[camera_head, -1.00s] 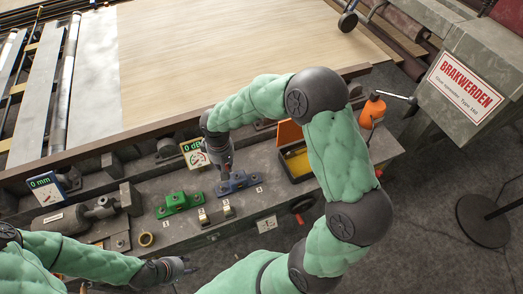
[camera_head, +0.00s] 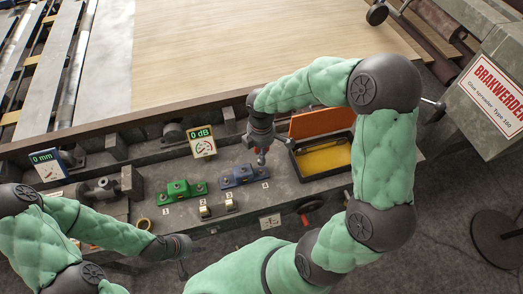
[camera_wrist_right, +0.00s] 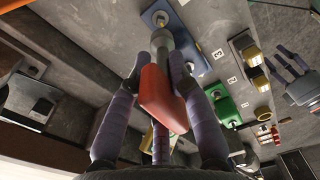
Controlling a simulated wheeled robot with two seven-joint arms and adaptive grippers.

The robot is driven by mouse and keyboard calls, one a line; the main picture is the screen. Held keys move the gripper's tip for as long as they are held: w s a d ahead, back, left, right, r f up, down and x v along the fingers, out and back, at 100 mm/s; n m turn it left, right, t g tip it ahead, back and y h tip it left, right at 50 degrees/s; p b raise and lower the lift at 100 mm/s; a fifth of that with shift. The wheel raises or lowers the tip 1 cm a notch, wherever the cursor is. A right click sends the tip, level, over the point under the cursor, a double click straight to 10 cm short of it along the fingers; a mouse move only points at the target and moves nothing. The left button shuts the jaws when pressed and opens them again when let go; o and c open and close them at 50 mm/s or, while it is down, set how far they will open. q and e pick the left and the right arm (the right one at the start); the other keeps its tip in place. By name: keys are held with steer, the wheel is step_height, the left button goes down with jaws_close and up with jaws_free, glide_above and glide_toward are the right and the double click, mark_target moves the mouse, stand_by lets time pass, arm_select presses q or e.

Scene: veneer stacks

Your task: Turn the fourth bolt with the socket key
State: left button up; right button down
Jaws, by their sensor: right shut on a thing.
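My right gripper (camera_head: 261,142) is shut on the red-handled socket key (camera_wrist_right: 158,95), with its fingers around the handle. The key's metal socket points down at the right end of the blue block (camera_head: 238,177), by the label 4. In the right wrist view the socket (camera_wrist_right: 162,42) lines up with the bolt (camera_wrist_right: 160,18) at that end; I cannot tell whether it is seated on it. Another bolt (camera_wrist_right: 190,67) on the blue block is uncovered. The green block (camera_head: 180,191) with its bolts lies to the left. My left gripper (camera_head: 190,253) is open and empty at the bench's front.
An open orange-lidded box (camera_head: 322,160) stands just right of the blue block. The 0 dB gauge (camera_head: 202,142) stands behind, and the 0 mm gauge (camera_head: 47,163) is at the left. A yellow ring (camera_head: 145,224) lies front left.

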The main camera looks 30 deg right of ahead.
mark_target(261, 162)
stand_by(0.3)
steer(key=shift+f+b, duration=1.4)
steer(key=shift+f, duration=1.3)
steer(key=shift+f+b, duration=0.5)
steer(key=shift+f, duration=0.55)
steer(key=m+b, duration=0.1)
steer(key=m, duration=0.3)
steer(key=shift+f+m, duration=0.1)
steer(key=shift+m, duration=0.2)
steer(key=m+b, duration=0.2)
steer(key=m, duration=0.3)
steer(key=shift+s+d, duration=0.1)
steer(key=shift+s, duration=0.05)
steer(key=m+b, duration=0.1)
steer(key=m, duration=0.4)
steer(key=shift+s+b, duration=0.1)
steer(key=shift+b, duration=0.2)
